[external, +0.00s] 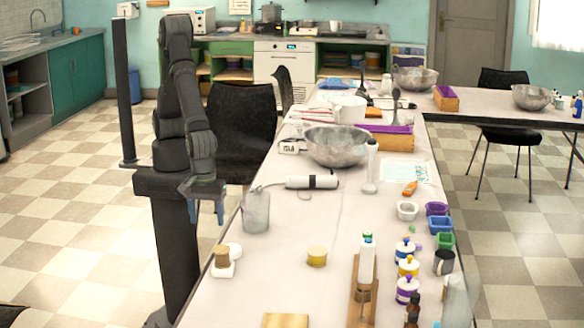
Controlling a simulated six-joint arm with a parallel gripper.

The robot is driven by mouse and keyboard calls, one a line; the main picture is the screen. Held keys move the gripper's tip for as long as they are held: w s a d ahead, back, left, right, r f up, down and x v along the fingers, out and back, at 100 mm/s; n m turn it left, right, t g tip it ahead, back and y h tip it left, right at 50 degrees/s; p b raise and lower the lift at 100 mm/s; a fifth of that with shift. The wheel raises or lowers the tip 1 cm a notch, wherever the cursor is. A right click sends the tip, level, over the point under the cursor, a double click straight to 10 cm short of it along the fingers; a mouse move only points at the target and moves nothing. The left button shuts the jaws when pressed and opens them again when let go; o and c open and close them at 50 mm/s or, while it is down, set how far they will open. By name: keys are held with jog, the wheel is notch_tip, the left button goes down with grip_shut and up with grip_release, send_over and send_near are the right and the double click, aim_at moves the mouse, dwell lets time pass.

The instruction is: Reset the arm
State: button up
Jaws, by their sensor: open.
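My arm stands upright on its pedestal at the left side of the long table (330,230). My gripper (207,214) hangs down from the folded arm, by the table's left edge. Its bluish fingers point down, apart and with nothing seen between them. A clear pitcher (256,212) stands on the table just right of my gripper, apart from it.
A metal bowl (336,146) and a white hand blender (312,182) lie on the table beyond. A wooden stand with a bottle (367,262), coloured jars (408,268) and small cups (437,224) fill the right side. A black chair (240,130) stands behind my arm.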

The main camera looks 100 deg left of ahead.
jog(key=w+a+f, duration=0.3)
jog(key=w, duration=0.2)
jog(key=w+a+f+n, duration=0.1)
jog(key=w+a+f, duration=0.2)
jog(key=w, duration=0.3)
jog(key=w+a+f+n, duration=0.1)
jog(key=w+a+f, duration=0.2)
jog(key=w, duration=0.2)
jog(key=shift+w+a+f, duration=0.2)
jog(key=shift+a+f, duration=0.1)
jog(key=shift+f, duration=0.75)
